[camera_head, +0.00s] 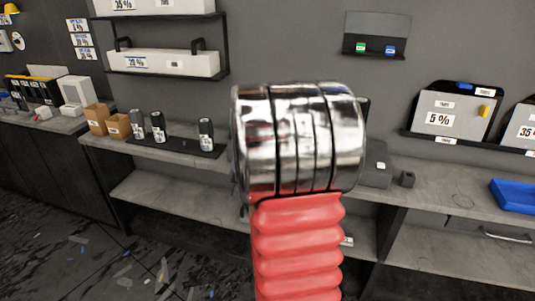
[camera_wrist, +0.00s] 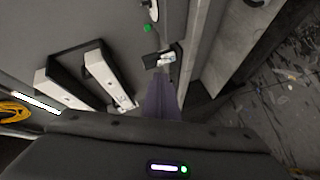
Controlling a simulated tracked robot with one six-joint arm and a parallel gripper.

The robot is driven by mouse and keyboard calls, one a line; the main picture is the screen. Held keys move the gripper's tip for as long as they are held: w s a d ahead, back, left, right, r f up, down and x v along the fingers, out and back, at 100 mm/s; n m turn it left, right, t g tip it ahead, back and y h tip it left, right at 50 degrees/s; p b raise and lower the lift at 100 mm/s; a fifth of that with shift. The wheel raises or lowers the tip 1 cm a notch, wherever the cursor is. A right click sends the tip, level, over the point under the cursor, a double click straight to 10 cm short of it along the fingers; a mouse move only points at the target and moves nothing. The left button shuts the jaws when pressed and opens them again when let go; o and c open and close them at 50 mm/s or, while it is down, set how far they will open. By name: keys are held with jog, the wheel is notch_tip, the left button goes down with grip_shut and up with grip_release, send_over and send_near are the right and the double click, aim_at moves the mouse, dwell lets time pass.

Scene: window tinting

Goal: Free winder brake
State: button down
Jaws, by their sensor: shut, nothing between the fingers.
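My gripper (camera_wrist: 162,84) shows in the wrist view as a narrow purple-grey shape beyond the dark housing at the bottom. It is shut and empty. Near its tip is a small black and white part (camera_wrist: 160,60); I cannot tell whether they touch. A green round knob (camera_wrist: 147,28) is just above that part. I cannot tell for sure which part is the winder brake. In the head view my own red ribbed arm with its chrome end fills the middle and hides what is behind it; the gripper does not show there.
In the head view, a grey bench (camera_head: 440,193) runs along the wall, with dark bottles (camera_head: 158,126) and cardboard boxes (camera_head: 97,119) at left and a blue tray (camera_head: 514,196) at right. Two pale bars (camera_wrist: 70,88) are left of my gripper in the wrist view. Scraps litter the floor.

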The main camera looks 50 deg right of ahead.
jog(key=s+d+f+n+t+h, duration=0.1)
jog(key=s+d+f, duration=0.2)
jog(key=s+d, duration=0.1)
jog(key=s+d+f+n+t+h, duration=0.1)
jog(key=s+d+f+n+h, duration=0.1)
jog(key=d, duration=0.5)
jog(key=shift+s+d+f, duration=0.25)
jog(key=shift+s+f, duration=0.25)
jog(key=shift+s, duration=0.45)
jog(key=shift+w, duration=0.1)
jog(key=w+d, duration=0.4)
jog(key=d, duration=0.4)
jog(key=shift+w, duration=0.35)
jog(key=shift+d, duration=0.1)
